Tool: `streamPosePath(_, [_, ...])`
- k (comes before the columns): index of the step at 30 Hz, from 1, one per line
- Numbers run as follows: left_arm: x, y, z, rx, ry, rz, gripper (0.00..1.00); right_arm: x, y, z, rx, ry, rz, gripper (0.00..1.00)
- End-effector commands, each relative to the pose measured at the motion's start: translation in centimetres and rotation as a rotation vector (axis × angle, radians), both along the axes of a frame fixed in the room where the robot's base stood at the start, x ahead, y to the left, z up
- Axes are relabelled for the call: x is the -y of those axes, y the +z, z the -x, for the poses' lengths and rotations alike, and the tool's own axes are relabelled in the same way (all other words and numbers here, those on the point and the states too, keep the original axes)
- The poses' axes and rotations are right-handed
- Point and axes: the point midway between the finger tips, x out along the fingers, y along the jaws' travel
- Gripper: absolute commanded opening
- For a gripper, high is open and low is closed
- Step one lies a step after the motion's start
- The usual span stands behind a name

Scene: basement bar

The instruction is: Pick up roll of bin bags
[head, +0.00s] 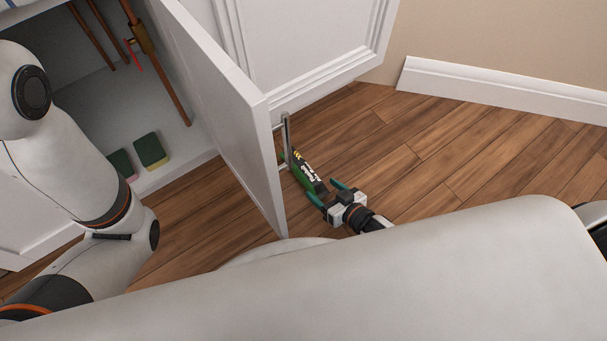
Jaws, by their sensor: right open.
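The roll of bin bags (304,172) is a green and black roll with a white-lettered label. It appears to lie on the wooden floor, just right of the open cabinet door. Its far end is partly hidden by the door's handle. My right gripper (326,192) is open at the roll's near end, with its two teal fingers pointing toward it. One finger is on each side of that end, and I cannot tell whether they touch it. My left arm comes in from the left, but its gripper is not in view.
The white cabinet door (235,115) stands open, its metal handle (287,140) close beside the roll. Inside the cabinet are two sponges (151,151) and copper pipes (160,70). Wooden floor (440,150) is clear to the right, up to a white baseboard (500,88).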

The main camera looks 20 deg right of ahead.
Motion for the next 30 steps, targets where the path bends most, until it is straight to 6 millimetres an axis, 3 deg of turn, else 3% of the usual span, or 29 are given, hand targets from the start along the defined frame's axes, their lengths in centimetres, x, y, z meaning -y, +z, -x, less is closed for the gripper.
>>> streamPosePath(12, [0.0, -4.6, 0.0, 0.000, 0.000, 0.000, 0.28, -1.9, -1.9, -3.7, 0.004, 0.000, -0.001, 0.71])
streamPosePath(23, [0.0, -5.0, 0.0, 0.001, 0.000, -0.001, 0.28, -2.4, -1.8, -4.7, 0.001, -0.001, -0.001, 0.71])
streamPosePath(30, [0.0, -5.0, 0.0, 0.001, 0.000, -0.001, 0.28, -2.4, -1.8, -4.7, 0.001, -0.001, -0.001, 0.35])
